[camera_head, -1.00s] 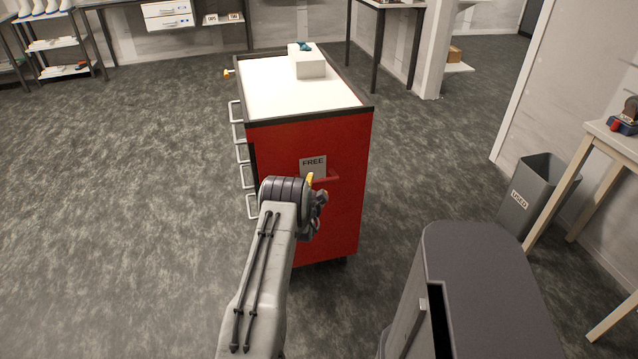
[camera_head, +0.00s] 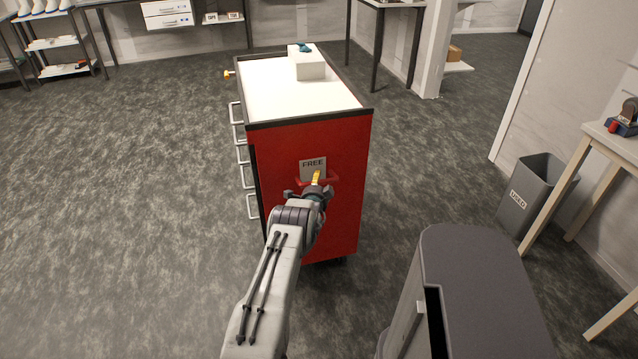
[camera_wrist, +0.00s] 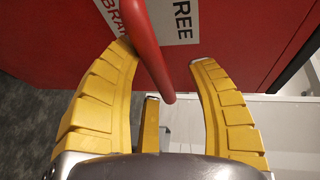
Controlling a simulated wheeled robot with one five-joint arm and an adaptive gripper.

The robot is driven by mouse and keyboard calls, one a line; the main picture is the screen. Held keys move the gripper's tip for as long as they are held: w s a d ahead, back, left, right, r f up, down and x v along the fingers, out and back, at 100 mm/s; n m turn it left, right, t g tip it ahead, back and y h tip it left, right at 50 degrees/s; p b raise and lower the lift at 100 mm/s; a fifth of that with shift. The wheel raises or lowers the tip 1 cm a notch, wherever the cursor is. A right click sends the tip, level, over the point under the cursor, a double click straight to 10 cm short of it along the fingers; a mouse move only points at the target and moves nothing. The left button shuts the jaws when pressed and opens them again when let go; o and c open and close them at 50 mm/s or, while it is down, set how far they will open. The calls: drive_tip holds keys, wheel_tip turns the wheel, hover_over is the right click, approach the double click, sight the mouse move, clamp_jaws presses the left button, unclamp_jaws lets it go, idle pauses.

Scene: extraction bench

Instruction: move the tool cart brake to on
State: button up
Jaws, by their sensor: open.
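The red tool cart (camera_head: 280,215) stands in the middle of the head view. Its near end carries a grey plate (camera_head: 312,166) reading FREE; the wrist view shows this plate (camera_wrist: 182,18) sideways, with part of BRAKE in red beside FREE. The brake lever is a red bar (camera_wrist: 150,50) in the wrist view. Touching or apart, I cannot tell. In the head view my gripper (camera_head: 317,178) is in front of the plate's lower edge and hides most of the lever.
A white box (camera_head: 307,66) sits on the cart top. A dark grey cabinet-like body (camera_head: 480,265) is at the lower right. A grey bin (camera_head: 535,190) and a wooden table (camera_head: 610,140) stand at the right. The floor left of the cart is clear.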

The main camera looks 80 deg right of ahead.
drive_tip(key=shift+d+f, duration=0.2)
drive_tip(key=shift+d, duration=0.45)
drive_tip(key=shift+r, duration=0.1)
clamp_jaws()
idle(0.4)
